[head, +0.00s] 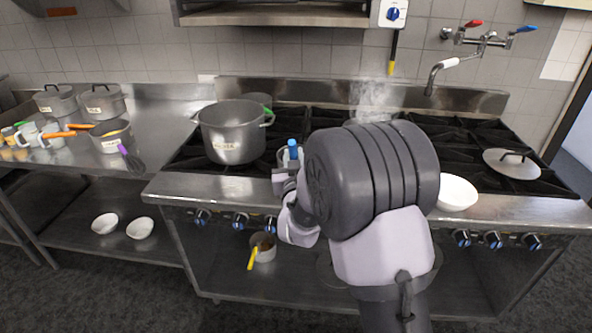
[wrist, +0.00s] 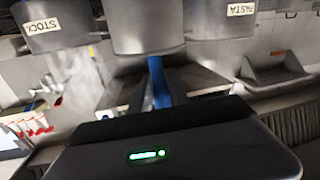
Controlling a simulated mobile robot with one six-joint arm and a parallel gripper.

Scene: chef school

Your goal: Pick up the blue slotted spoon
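In the wrist view the blue handle (wrist: 157,82) runs up from the dark gripper body toward a metal pot (wrist: 145,28). My gripper (head: 283,181) is in front of and just below the handle in the head view, partly hidden by my arm.
A large labelled pot (head: 232,133) stands left of the handle. A white bowl (head: 457,193) and a lid (head: 511,163) are to the right on the stove. The stove's steel front edge (head: 185,190) lies under my arm. A yellow-handled pot (head: 263,248) sits on the lower shelf.

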